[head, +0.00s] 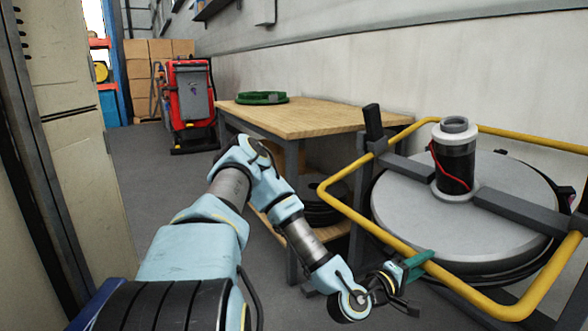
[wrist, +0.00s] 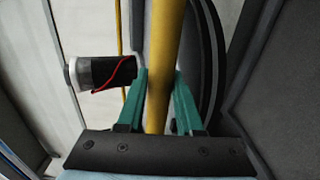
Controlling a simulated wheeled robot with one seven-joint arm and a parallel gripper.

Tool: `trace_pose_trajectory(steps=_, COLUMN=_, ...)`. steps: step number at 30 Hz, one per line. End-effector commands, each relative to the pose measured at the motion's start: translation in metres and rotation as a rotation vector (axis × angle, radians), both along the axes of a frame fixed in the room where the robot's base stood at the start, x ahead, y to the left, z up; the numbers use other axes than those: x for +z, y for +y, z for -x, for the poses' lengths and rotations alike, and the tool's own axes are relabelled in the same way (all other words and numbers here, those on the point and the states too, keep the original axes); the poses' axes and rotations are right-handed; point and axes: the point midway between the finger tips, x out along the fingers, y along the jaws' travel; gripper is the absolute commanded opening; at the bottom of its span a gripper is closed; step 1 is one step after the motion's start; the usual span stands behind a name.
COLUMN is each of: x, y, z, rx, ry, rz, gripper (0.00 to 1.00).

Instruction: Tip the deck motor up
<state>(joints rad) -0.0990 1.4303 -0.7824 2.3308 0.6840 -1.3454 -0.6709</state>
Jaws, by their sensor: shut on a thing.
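The deck motor (head: 455,165) is a dark upright cylinder with a pale grey cap and a red wire. It stands on the middle of a round grey deck (head: 415,207). A yellow tube rail (head: 386,236) runs around the deck. My gripper (head: 418,262) is shut on the rail at its near side, low and left of the motor. In the wrist view, the green fingers lie on either side of the yellow rail (wrist: 164,60), and the motor (wrist: 107,72) shows sideways at the left. Part of the deck's underside is hidden.
A wooden workbench (head: 305,115) with a green ring (head: 262,98) on it stands behind my arm. A red scrubber machine (head: 190,95) and stacked boxes are at the back. A pale cabinet (head: 75,140) is at the left. Grey floor lies open between cabinet and bench.

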Motion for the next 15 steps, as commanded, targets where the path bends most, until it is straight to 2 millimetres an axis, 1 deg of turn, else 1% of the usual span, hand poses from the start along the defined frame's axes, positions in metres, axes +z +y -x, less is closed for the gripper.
trace_pose_trajectory(steps=10, x=0.0, y=0.002, z=0.001, rx=0.001, ry=0.003, rz=-0.004, gripper=0.0)
trace_pose_trajectory(steps=13, x=0.008, y=0.004, z=0.002, rx=0.0, ry=0.004, rz=-0.006, gripper=0.0)
trace_pose_trajectory(steps=15, x=0.017, y=0.006, z=0.003, rx=0.0, ry=0.005, rz=-0.005, gripper=0.0)
